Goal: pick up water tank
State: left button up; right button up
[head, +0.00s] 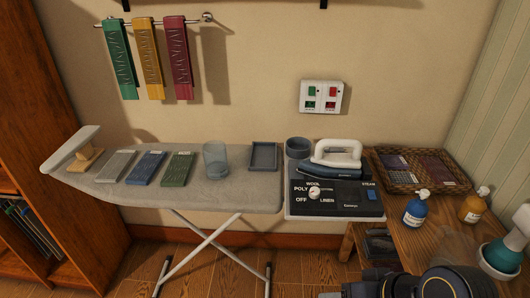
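A clear, bluish see-through container (216,160), which looks like the water tank, stands upright on the grey ironing board (240,192), right of the middle. Nothing touches it. Neither of my grippers shows in the head view. Only dark parts of my own arm, with yellow rings, show at the bottom right edge, well away from the container.
Grey, blue and green blocks lie left of the container, and an empty dark tray (263,156) lies right of it. A white iron (337,154) sits on a control station (335,199). Bottles and a wicker basket (424,186) crowd the wooden table at right.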

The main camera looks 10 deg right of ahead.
aim_at(215, 161)
jog(key=i+j, duration=1.35)
